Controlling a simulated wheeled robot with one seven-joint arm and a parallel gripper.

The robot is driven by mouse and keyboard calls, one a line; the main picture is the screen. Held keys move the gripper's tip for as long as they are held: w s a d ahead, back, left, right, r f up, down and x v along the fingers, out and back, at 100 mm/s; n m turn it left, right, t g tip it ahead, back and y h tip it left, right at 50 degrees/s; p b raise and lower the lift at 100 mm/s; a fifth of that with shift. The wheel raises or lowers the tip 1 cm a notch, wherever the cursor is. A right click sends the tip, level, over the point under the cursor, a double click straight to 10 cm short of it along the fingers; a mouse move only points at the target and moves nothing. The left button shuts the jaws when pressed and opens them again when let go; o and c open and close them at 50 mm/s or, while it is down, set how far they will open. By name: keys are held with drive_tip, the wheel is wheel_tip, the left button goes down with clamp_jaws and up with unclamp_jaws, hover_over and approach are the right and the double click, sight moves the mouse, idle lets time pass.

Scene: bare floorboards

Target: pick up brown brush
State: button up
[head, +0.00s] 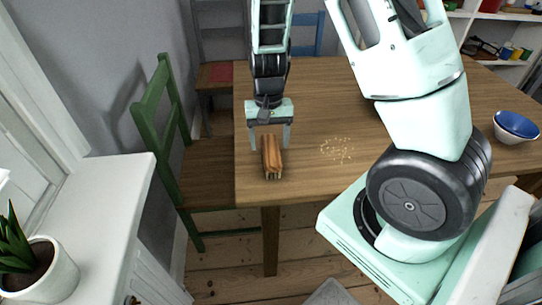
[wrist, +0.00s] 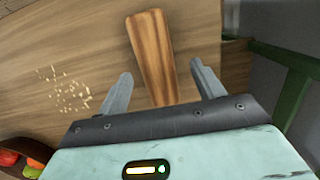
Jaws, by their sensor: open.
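The brown brush (head: 272,157) lies on the wooden table near its left front corner. It has a striped wooden top, with paler bristles at its near end in the head view. In the wrist view the brush (wrist: 152,52) runs lengthwise between the fingers, its near part hidden behind my gripper's body. My gripper (head: 270,143) is open above the brush, one finger on each side of it. In the wrist view my gripper (wrist: 160,85) shows a gap between each finger and the brush. I cannot tell exactly how high the fingertips are above the table.
Crumbs (head: 337,150) are scattered on the table (head: 310,90) right of the brush. A blue-and-white bowl (head: 516,127) stands at the table's right. A green chair (head: 165,130) stands against the left edge. A potted plant (head: 35,270) sits on a white cabinet at lower left.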

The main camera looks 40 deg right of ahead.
sight(271, 148)
drive_tip(key=f, duration=0.3)
drive_tip(key=s+f, duration=0.1)
drive_tip(key=f, duration=0.1)
drive_tip(key=shift+a, duration=0.1)
drive_tip(key=shift+r, duration=0.1)
drive_tip(key=c, duration=1.2)
wheel_tip(271, 148, up, 10)
drive_tip(key=shift+p, duration=0.6)
